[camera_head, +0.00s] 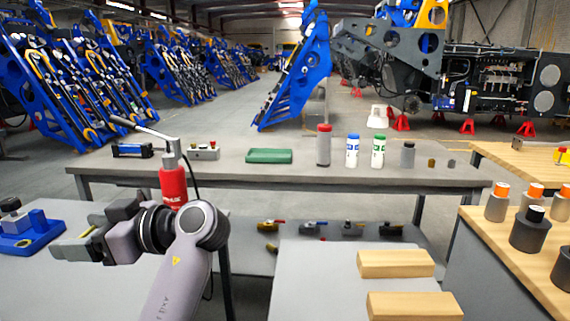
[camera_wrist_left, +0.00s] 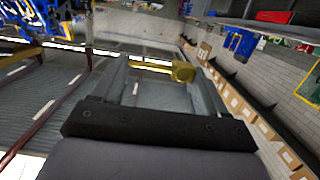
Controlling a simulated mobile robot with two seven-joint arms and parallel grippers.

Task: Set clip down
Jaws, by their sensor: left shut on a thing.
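A gold-coloured clip (camera_wrist_left: 168,68) with a rounded end lies across the space between the two fingers of my left gripper (camera_wrist_left: 160,85) in the left wrist view. In the head view the left gripper (camera_head: 74,245) points left, in front of the long grey table and over the light grey surface at the left. It is shut on the clip, held in the air. In the head view the clip is too small and too much covered by the fingers to make out clearly. My right gripper is in neither view.
A blue fixture (camera_head: 28,236) stands left of the gripper. Several small coloured parts lie on a lower surface. Wooden blocks (camera_head: 396,264) lie front right.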

